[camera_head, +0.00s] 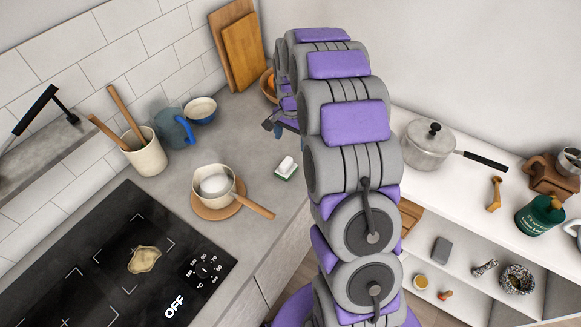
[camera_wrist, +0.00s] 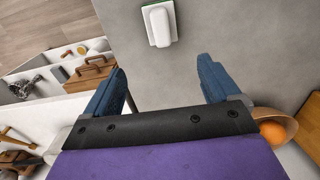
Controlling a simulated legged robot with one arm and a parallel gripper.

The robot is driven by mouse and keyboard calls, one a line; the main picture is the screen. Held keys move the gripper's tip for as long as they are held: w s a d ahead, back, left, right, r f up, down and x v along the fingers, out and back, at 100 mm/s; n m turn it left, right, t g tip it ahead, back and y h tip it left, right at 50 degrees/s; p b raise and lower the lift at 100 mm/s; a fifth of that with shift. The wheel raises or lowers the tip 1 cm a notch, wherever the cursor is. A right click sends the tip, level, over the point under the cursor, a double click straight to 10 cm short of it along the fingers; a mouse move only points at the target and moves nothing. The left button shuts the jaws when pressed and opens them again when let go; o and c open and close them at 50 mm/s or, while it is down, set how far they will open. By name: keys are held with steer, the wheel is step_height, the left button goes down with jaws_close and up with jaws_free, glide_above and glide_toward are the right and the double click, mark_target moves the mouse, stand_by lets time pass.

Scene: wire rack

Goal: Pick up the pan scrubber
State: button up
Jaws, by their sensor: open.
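The pan scrubber looks like a white block-shaped handle on a thin green-edged base. It lies on the grey counter near its right edge in the head view (camera_head: 286,168), and at the top centre of the wrist view (camera_wrist: 158,24). My gripper (camera_wrist: 162,70) is open and empty, its two blue fingers spread apart. The scrubber lies beyond the fingertips, roughly in line with the gap, and is not touched. In the head view my gripper (camera_head: 273,128) is partly hidden by my arm, above the counter behind the scrubber.
A white saucepan (camera_head: 213,184) on a round wooden board is left of the scrubber, its handle pointing toward the counter edge. A bowl with an orange (camera_wrist: 273,131) is close to the right finger. Cutting boards (camera_head: 243,52) lean at the back. A shelf unit (camera_head: 462,180) stands right.

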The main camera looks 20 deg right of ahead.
mark_target(290, 159)
steer(key=a+f, duration=0.1)
steer(key=f, duration=0.1)
steer(key=a+f, duration=0.1)
steer(key=f, duration=0.1)
steer(key=a+f, duration=0.1)
steer(key=f, duration=0.1)
steer(key=shift+s+a+f+b, duration=0.1)
steer(key=shift+a+b, duration=0.15)
steer(key=shift+b, duration=0.15)
steer(key=d+f, duration=0.2)
steer(key=f, duration=0.1)
steer(key=shift+d+b, duration=0.35)
steer(key=shift+d, duration=0.05)
steer(key=f, duration=0.1)
steer(key=a+f, duration=0.1)
steer(key=shift+f, duration=0.35)
steer(key=shift+a+r, duration=0.1)
steer(key=shift+a, duration=0.55)
steer(key=shift+s, duration=0.1)
steer(key=shift+c, duration=0.4)
steer(key=shift+d, duration=0.9)
steer(key=c, duration=0.5)
steer(key=shift+d, duration=0.15)
steer(key=shift+c, duration=1.4)
steer(key=shift+a, duration=0.55)
steer(key=shift+c, duration=1.4)
steer(key=shift+a, duration=0.35)
